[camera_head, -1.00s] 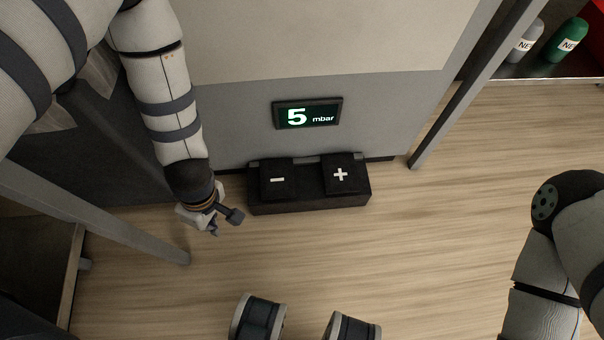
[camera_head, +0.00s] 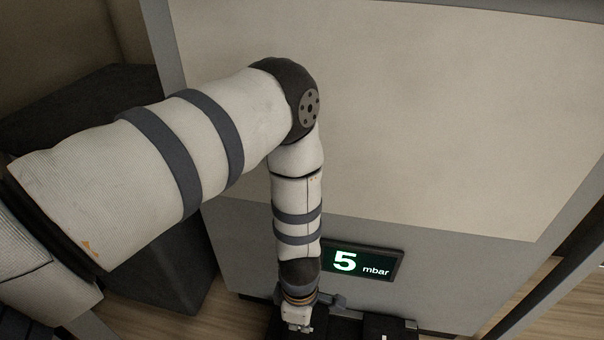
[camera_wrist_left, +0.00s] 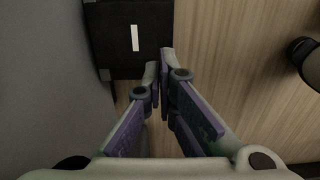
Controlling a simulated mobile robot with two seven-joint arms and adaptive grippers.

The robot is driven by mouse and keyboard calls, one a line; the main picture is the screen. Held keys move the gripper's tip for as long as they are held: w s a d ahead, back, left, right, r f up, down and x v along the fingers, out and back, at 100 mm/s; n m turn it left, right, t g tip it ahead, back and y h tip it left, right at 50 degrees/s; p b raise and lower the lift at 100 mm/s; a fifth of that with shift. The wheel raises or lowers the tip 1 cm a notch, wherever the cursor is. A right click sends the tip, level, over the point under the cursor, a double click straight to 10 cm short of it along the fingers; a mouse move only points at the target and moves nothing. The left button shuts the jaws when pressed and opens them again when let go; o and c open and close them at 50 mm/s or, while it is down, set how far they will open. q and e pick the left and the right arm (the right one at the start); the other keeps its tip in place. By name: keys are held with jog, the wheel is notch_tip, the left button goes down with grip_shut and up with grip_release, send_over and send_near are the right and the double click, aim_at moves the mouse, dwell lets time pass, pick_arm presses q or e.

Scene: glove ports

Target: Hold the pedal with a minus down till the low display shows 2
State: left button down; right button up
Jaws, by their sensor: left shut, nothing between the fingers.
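The low display (camera_head: 362,262) is lit and reads 5 mbar. The minus pedal (camera_wrist_left: 112,42) is black with a white bar and fills the top left of the left wrist view. In the head view it is at the bottom edge, partly hidden by my left gripper. My left gripper (camera_head: 298,324) points down there; in the wrist view its fingertips (camera_wrist_left: 160,66) are together, empty, at the pedal's lower right corner. I cannot tell whether they touch it. The plus pedal (camera_head: 388,324) is right of it, cut by the frame edge. My right gripper is out of view.
The pale panel (camera_head: 400,110) rises behind the pedals, with a grey lower wall (camera_head: 450,270) around the display. A dark block (camera_head: 165,260) stands left of the panel. Wooden floor (camera_wrist_left: 235,55) is clear beside the pedal; a dark round object (camera_wrist_left: 303,52) is at the right edge.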

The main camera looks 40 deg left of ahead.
aim_at(300, 339)
pick_arm(q)
notch_tip(300, 339, down, 10)
jog(key=b, duration=0.4)
jog(key=shift+f, duration=0.25)
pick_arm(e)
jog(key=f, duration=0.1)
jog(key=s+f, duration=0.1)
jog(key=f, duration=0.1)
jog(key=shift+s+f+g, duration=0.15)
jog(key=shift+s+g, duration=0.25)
pick_arm(q)
jog(key=shift+s+d+f, duration=0.1)
jog(key=shift+s+f, duration=0.05)
jog(key=shift+f, duration=0.4)
jog(key=shift+s+d+f, duration=0.1)
jog(key=shift+s+f, duration=0.05)
jog(key=shift+f, duration=0.4)
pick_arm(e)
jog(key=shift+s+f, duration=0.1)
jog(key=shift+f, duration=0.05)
pick_arm(q)
jog(key=shift+s+d, duration=0.1)
jog(key=shift+s, duration=0.2)
